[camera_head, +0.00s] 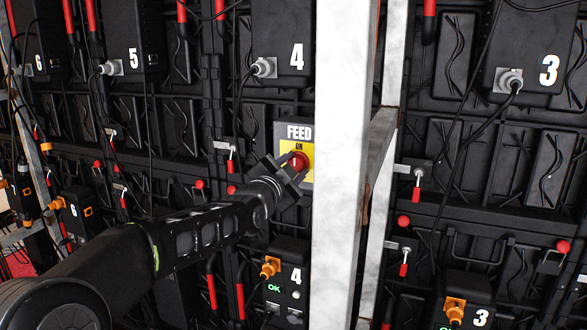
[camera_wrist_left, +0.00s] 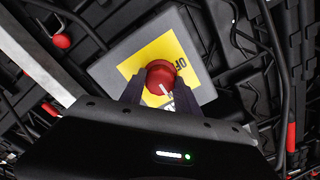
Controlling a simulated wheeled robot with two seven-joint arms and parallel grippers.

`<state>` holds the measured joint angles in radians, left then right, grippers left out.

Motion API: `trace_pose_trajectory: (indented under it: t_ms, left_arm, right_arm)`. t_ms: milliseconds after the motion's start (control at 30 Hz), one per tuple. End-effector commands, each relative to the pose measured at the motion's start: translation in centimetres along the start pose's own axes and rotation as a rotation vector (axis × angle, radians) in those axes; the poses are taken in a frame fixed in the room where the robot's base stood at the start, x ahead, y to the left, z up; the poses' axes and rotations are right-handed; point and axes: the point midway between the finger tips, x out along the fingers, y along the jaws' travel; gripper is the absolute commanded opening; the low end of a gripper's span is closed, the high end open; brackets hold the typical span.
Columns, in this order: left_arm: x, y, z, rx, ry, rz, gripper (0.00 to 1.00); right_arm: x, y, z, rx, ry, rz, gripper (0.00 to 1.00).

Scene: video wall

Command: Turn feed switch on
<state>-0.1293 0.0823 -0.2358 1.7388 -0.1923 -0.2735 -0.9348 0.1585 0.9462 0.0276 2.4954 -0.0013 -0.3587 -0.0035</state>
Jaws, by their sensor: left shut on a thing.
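The feed switch is a grey box with a yellow plate (camera_head: 307,148) marked FEED and ON, and a red knob (camera_head: 299,161) in its middle. It is on the back of the video wall, just left of a white post. My left gripper (camera_head: 291,167) reaches it from the lower left and is shut on the red knob. In the left wrist view the red knob (camera_wrist_left: 161,76) sits between the two dark fingers, with a white mark pointing down at its lower edge. The letters OF show on the yellow plate to its right. My right gripper is in neither view.
A white post (camera_head: 342,170) stands close to the right of the switch. Black numbered boxes with cables hang around it, such as box 4 (camera_head: 284,45) above and box 3 (camera_head: 545,50) at the right. Red-handled latches (camera_head: 231,165) stick out nearby.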

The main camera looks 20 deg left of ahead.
Motion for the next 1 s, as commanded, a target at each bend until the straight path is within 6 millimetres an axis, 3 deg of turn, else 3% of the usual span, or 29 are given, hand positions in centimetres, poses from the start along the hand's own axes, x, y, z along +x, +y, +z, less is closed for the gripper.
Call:
trace_pose_trajectory:
  t_ms: [400, 433, 667, 1000]
  left_arm:
    - [0.01, 0.02, 0.01, 0.013, 0.0, 0.0, 0.0]
    - [0.01, 0.02, 0.01, 0.013, 0.0, 0.0, 0.4]
    - [0.01, 0.01, 0.01, 0.011, 0.0, 0.0, 0.59]
    - [-0.33, 0.01, 0.0, 0.01, 0.0, 0.0, 0.6]
  right_arm:
    - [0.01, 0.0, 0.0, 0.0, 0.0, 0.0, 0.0]
    - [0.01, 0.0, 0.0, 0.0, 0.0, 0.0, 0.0]
    - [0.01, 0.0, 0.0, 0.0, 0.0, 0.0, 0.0]
    - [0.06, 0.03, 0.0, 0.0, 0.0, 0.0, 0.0]
